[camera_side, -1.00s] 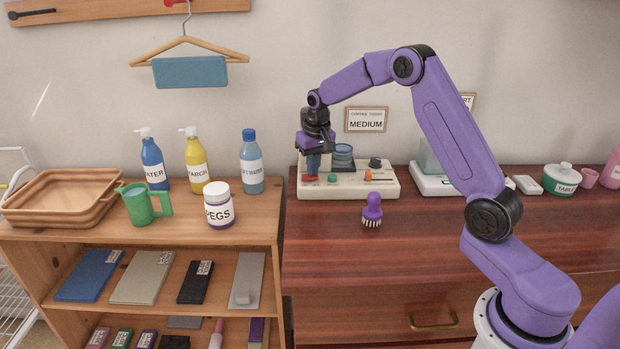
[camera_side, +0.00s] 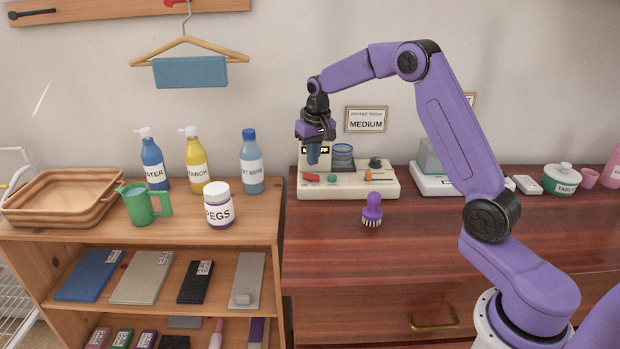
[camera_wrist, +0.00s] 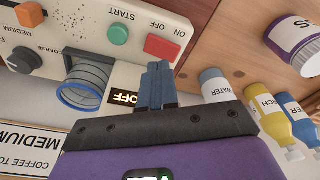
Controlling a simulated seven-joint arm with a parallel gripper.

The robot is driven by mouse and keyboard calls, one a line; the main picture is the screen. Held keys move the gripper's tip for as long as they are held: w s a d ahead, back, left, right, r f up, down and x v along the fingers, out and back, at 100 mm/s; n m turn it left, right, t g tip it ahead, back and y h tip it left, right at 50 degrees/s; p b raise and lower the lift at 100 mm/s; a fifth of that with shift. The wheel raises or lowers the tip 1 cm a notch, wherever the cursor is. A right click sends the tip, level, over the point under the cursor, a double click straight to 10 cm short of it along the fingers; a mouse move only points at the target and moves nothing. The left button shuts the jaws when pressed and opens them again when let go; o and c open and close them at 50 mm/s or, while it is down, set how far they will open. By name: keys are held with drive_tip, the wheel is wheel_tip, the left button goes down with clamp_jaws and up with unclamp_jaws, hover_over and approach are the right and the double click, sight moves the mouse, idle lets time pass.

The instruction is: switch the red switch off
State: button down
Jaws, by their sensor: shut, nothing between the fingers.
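The red switch (camera_side: 311,177) is at the front left of the pale coffee machine (camera_side: 350,187). In the wrist view the red switch (camera_wrist: 163,48) has ON and OFF printed beside it, and a black display (camera_wrist: 125,97) reads OFF. My gripper (camera_side: 313,161) is shut and empty, fingers pointing down above the switch and apart from it in the side view. In the wrist view my gripper (camera_wrist: 157,68) has its blue-grey fingertips just below the switch in the picture. The switch's exact tilt is hard to tell.
A green START button (camera_side: 332,178), a dark knob (camera_side: 375,163) and a glass cup (camera_side: 343,156) are on the same machine. A purple brush (camera_side: 372,210) stands in front. The dresser top in front is mostly clear.

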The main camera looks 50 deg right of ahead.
sight(312, 177)
drive_tip(key=shift+r, duration=1.75)
drive_tip(key=s+a+r+n, duration=0.2)
drive_tip(key=s+a+n, duration=0.5)
drive_tip(key=s+a, duration=1.05)
drive_tip(key=s+d+f+n, duration=0.1)
drive_tip(key=s+n, duration=0.3)
drive_tip(key=s, duration=0.8)
drive_tip(key=s+d+f+n+g, duration=0.1)
drive_tip(key=s+n, duration=0.3)
drive_tip(key=s, duration=0.9)
drive_tip(key=shift+s+f+n+g+y, duration=0.15)
drive_tip(key=shift+f+n+g+y, duration=0.2)
drive_tip(key=shift+f, duration=0.2)
